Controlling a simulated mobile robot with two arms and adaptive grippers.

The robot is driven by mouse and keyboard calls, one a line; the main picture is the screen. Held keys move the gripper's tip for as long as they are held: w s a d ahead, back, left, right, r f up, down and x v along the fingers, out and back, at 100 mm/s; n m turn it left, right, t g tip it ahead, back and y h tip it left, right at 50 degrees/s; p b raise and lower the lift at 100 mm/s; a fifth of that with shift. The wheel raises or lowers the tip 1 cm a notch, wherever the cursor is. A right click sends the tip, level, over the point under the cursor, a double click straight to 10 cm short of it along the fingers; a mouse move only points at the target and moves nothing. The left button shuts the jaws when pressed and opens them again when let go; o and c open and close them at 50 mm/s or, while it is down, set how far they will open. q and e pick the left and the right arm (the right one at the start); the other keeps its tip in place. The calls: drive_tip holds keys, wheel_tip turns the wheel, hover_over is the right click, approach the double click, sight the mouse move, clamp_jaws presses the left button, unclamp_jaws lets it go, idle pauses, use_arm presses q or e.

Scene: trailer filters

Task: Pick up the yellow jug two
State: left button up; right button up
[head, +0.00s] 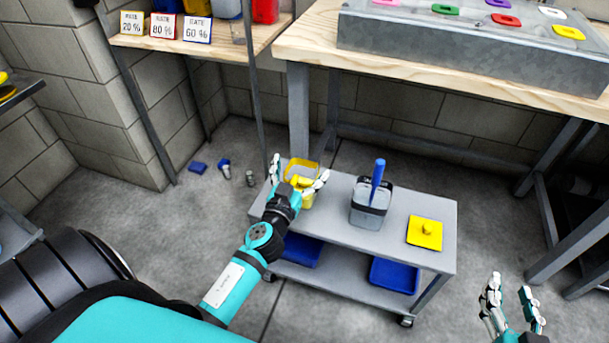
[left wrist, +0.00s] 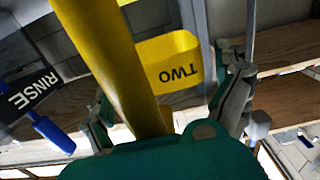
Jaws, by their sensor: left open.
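The yellow jug two (head: 303,161) stands on the left part of the grey cart top. In the left wrist view its yellow band with upside-down TWO lettering (left wrist: 180,60) shows behind a thick yellow handle (left wrist: 112,62). My left gripper (head: 300,169) is open, with its fingers spread to either side of the jug's handle. In the left wrist view the fingers of this gripper (left wrist: 168,112) stand apart with the handle between them; I cannot tell whether they touch it. My right gripper (head: 512,296) is open and empty, off to the right of the cart.
Blue trays (head: 395,276) sit on the lower shelf. A wooden workbench (head: 430,70) stands behind. Small blue items (head: 198,168) lie on the floor.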

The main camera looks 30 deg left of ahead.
use_arm(q)
drive_tip(key=shift+s+r, duration=0.1)
drive_tip(key=shift+r, duration=0.05)
drive_tip(key=c, duration=1.7)
